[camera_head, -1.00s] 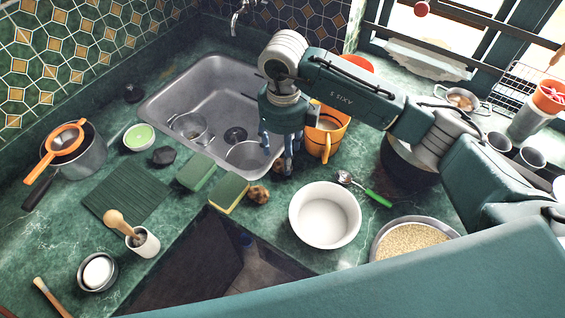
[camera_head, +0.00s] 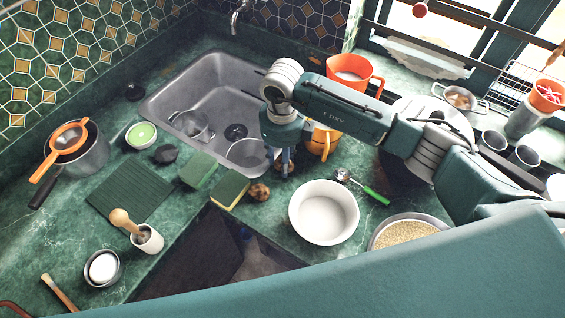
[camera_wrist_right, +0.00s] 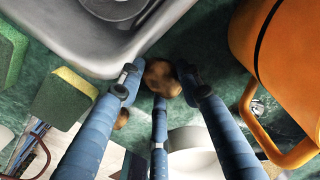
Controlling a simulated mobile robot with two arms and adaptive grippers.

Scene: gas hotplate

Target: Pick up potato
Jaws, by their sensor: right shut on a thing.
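A brown, mottled potato (camera_wrist_right: 162,78) sits between the blue fingers of my right gripper in the right wrist view. The fingers are shut on it, close to the counter beside the sink's front edge. In the head view my right gripper (camera_head: 281,168) points down between the sink and the orange mug, and its fingers mostly hide this potato. A second brown potato-like lump (camera_head: 259,192) lies on the counter against a green-and-yellow sponge. It also shows in the wrist view (camera_wrist_right: 122,119), left of the fingers. My left gripper is not in view.
The sink (camera_head: 172,92) lies behind and left of the gripper. An orange mug (camera_head: 322,143) stands close on the right. A white bowl (camera_head: 324,212), a green-handled spoon (camera_head: 374,194) and a sponge (camera_head: 231,188) lie in front. Counter around the bowl is partly clear.

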